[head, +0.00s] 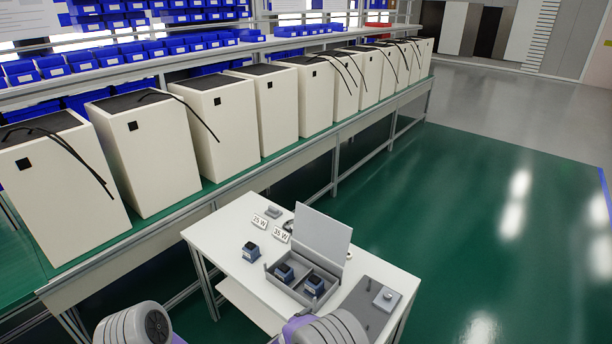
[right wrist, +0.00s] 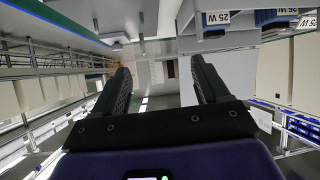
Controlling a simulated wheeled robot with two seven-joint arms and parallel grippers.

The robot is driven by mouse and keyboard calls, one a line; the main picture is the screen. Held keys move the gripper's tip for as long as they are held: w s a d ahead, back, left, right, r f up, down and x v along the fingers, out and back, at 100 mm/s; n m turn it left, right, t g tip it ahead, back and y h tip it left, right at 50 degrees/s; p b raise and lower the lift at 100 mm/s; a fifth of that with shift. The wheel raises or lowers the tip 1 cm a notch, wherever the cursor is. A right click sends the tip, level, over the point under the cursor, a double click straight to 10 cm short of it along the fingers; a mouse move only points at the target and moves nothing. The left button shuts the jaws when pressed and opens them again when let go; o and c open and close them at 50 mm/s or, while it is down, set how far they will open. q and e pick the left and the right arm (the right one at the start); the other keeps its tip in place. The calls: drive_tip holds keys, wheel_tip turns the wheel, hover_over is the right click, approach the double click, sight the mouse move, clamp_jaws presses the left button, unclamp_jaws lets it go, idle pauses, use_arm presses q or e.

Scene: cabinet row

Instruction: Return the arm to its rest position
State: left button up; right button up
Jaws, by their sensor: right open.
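My right gripper (right wrist: 162,75) shows in the right wrist view with its two black fingers spread wide apart and nothing between them. Its fingers touch nothing that I can see. In the head view, grey and purple links of my right arm show at the bottom middle, in front of the white table (head: 225,233). The fingers of the right gripper cannot be made out there. A grey link of my left arm shows at the bottom left, but the left gripper is out of the picture.
The table holds an open grey case (head: 322,235) with two dark blue blocks inside, another block (head: 250,252) and a grey plate (head: 372,305). A row of white cabinets (head: 215,130) stands on the bench behind. Green floor (head: 490,220) is clear at right.

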drive_tip(key=s+d+f+n+g+y, duration=0.2)
drive_tip(key=s+d+f+g+y, duration=0.35)
drive_tip(key=s+f, duration=0.65)
drive_tip(key=s+n+g+y, duration=0.1)
drive_tip(key=s+g+y, duration=0.35)
drive_tip(key=s, duration=1.45)
use_arm(q)
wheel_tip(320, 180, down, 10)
drive_tip(key=b, duration=1)
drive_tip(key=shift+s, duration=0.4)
use_arm(e)
wheel_tip(320, 180, down, 10)
drive_tip(key=shift+w+d+f+t+y, duration=0.15)
drive_tip(key=shift+w+d+t+y, duration=0.15)
drive_tip(key=shift+y, duration=0.1)
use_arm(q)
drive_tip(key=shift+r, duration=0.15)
